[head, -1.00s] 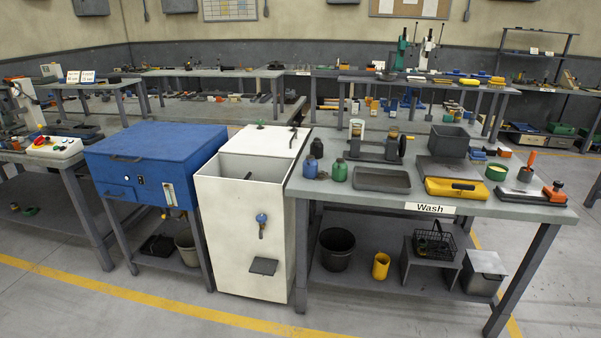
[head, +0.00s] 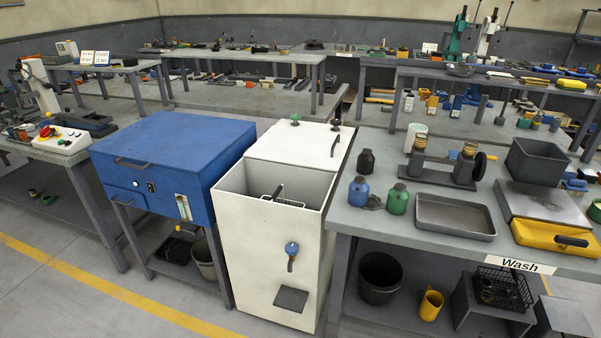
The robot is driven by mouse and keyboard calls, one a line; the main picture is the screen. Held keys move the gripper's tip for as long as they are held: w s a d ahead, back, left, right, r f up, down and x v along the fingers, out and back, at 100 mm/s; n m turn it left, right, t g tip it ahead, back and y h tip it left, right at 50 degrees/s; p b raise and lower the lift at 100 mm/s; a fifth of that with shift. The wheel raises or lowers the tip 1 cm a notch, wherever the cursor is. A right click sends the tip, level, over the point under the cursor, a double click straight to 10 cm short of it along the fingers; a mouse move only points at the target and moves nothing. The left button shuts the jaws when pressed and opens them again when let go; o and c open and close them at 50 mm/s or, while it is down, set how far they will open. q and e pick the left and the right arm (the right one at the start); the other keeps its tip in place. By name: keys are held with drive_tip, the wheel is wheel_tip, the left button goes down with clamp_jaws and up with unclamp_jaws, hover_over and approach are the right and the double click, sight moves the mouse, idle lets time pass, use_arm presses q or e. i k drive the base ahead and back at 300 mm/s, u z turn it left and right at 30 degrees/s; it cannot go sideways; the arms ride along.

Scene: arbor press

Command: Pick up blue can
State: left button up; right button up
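The blue can (head: 358,191) is a small round container with a dark cap. It stands upright on the grey wash table (head: 375,222), near the table's left edge beside the white sink. A green can (head: 398,199) stands to its right and a black one (head: 366,161) just behind it. A small dark item lies between the blue and green cans. Neither of my grippers shows in the head view.
The white sink unit (head: 262,237) and the blue cabinet (head: 165,160) stand left of the wash table. A grey tray (head: 455,216) lies right of the cans, with a clamp-like fixture (head: 445,165) behind. Open floor (head: 90,290) shows at the front left.

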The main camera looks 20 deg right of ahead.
sight(359, 189)
drive_tip(key=z, duration=0.35)
drive_tip(key=i, duration=1.25)
drive_tip(key=z, duration=0.9)
